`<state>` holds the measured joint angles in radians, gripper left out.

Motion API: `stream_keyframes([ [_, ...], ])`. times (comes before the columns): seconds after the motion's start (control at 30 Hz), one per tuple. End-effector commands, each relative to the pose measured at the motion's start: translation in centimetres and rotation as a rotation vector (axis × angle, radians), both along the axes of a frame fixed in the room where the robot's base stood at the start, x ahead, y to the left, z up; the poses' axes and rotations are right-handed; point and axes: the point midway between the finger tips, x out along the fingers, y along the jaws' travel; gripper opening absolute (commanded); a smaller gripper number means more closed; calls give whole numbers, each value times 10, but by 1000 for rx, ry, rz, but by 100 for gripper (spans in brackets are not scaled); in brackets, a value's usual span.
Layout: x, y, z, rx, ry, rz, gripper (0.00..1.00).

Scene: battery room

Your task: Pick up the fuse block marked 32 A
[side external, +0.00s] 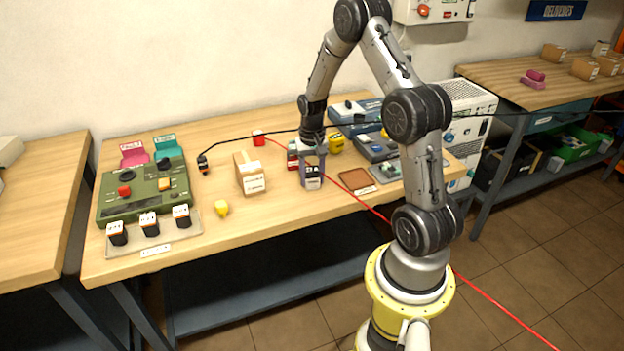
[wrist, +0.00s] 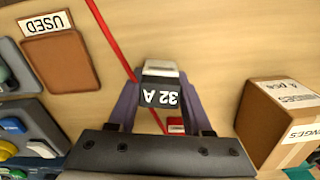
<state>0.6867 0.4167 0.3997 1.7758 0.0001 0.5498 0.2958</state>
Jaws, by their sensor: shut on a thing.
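The fuse block marked 32 A (wrist: 161,93) is dark grey with a pale top, and its label reads upside down in the wrist view. It also shows in the side view (side external: 312,180), near the middle of the bench. My gripper (wrist: 160,100) is shut on it, with a purple finger on each side. In the side view my gripper (side external: 313,172) points down over the bench. I cannot tell whether the block touches the bench top.
A red block (side external: 293,155) stands close behind my gripper. A cardboard box (side external: 249,174) stands to the left, and a brown tray (side external: 356,179) by the USED label (wrist: 46,23) to the right. A red cable (side external: 365,205) crosses the bench. A green panel (side external: 150,190) stands far left.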

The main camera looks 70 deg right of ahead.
Motion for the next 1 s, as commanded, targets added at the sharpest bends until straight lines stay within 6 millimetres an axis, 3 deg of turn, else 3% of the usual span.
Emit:
stream_keyframes([
  [0.03,0,0,0,-1,-1,0,20],
  [0.17,0,0,0,-1,-1,0,0],
  [0.57,1,-1,5,-2,-2,0,0],
  [0.8,2,-1,35,-6,-6,0,0],
  [1.0,-25,21,73,-6,-6,0,0],
])
